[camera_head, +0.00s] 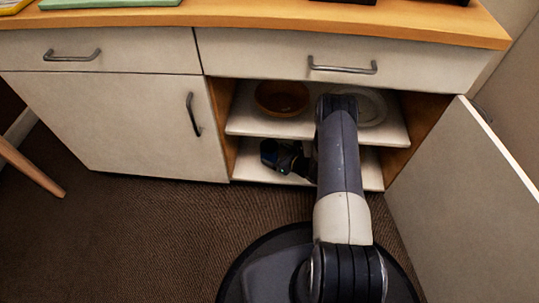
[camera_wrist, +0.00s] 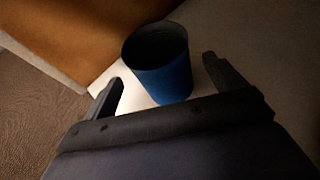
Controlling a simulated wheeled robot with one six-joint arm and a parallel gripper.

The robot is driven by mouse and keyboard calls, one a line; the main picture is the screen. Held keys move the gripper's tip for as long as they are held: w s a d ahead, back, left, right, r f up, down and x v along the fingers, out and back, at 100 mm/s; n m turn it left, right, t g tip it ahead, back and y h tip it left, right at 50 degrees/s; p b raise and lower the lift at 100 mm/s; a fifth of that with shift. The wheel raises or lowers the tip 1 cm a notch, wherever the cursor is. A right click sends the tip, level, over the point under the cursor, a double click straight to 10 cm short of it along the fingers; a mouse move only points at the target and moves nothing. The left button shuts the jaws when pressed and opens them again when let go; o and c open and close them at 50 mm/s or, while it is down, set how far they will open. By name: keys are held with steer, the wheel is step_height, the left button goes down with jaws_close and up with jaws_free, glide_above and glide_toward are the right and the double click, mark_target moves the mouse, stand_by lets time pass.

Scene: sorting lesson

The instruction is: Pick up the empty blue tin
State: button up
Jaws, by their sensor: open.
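The blue tin (camera_wrist: 165,80) stands upright on a pale shelf in the wrist view. Its open top faces up and its inside looks dark and empty. My gripper (camera_wrist: 163,73) is open, with one finger to the left of the tin and the other to its right. The tin is between or just beyond the fingertips, and I see no finger closed on it. In the head view my arm reaches into the open cupboard, and the tin cannot be made out clearly at the lower shelf (camera_head: 245,170).
A brown bowl (camera_head: 282,98) and a pale plate (camera_head: 369,108) are on the upper shelf (camera_head: 250,125), above my gripper. The wooden cupboard side (camera_wrist: 75,35) is close to the tin. The open door (camera_head: 465,190) stands at the right.

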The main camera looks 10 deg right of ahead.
mark_target(263, 148)
steer(key=b+x, duration=0.2)
steer(key=x, duration=0.2)
steer(key=shift+d+f, duration=0.1)
steer(key=shift+w, duration=0.3)
steer(key=shift+c, duration=0.2)
steer(key=c, duration=1)
